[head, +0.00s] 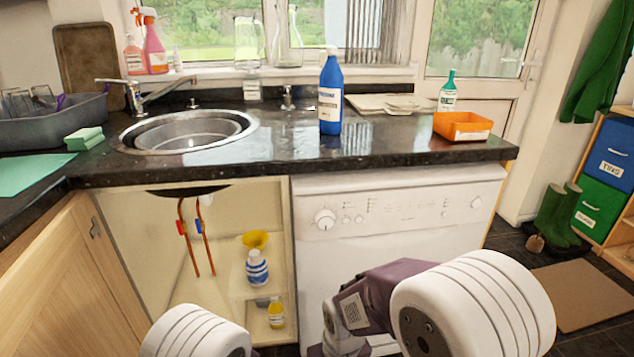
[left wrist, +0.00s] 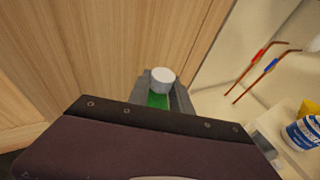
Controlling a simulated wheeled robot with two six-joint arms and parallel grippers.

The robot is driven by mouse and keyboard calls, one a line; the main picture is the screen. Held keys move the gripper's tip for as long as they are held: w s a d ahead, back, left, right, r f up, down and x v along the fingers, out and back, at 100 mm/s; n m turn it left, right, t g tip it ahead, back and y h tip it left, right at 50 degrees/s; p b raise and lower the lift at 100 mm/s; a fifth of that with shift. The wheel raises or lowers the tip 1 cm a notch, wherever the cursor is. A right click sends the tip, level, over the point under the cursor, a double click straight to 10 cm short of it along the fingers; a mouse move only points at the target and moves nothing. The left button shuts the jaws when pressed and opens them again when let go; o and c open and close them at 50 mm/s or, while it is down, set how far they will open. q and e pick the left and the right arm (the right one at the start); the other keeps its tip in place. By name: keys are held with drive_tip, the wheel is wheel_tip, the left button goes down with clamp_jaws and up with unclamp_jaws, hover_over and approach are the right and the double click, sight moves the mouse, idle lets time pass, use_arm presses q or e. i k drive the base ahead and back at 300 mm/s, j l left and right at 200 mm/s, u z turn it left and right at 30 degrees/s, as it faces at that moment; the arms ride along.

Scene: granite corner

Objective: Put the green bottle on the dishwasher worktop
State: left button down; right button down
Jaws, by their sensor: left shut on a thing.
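In the left wrist view my left gripper (left wrist: 156,98) is shut on a green bottle (left wrist: 157,101) with a white cap. Only the cap and a strip of green body show between the fingers; the rest is hidden by the gripper. Wooden cupboard door panels lie behind it. The dishwasher worktop (head: 400,149) is the black granite counter above the white dishwasher (head: 400,215) in the head view. Neither gripper shows in the head view, only parts of my arms at the bottom.
On the worktop stand a blue bottle (head: 330,95), an orange tray (head: 463,126) and a teal bottle (head: 447,98) behind it. A sink (head: 190,133) is to the left. The cupboard below stands open, with a striped bottle (head: 257,268) inside. The worktop's front middle is clear.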

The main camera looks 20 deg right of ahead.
sight(382, 129)
drive_tip(key=i+z, duration=0.1)
drive_tip(key=z, duration=0.4)
drive_tip(key=i+z, duration=0.1)
drive_tip(key=z, duration=0.35)
drive_tip(key=i+z, duration=0.1)
drive_tip(key=z, duration=0.4)
drive_tip(key=i+z, duration=0.1)
drive_tip(key=z, duration=0.4)
drive_tip(key=j+z, duration=0.15)
drive_tip(key=z, duration=0.35)
drive_tip(key=i+j+z, duration=0.1)
drive_tip(key=z, duration=0.35)
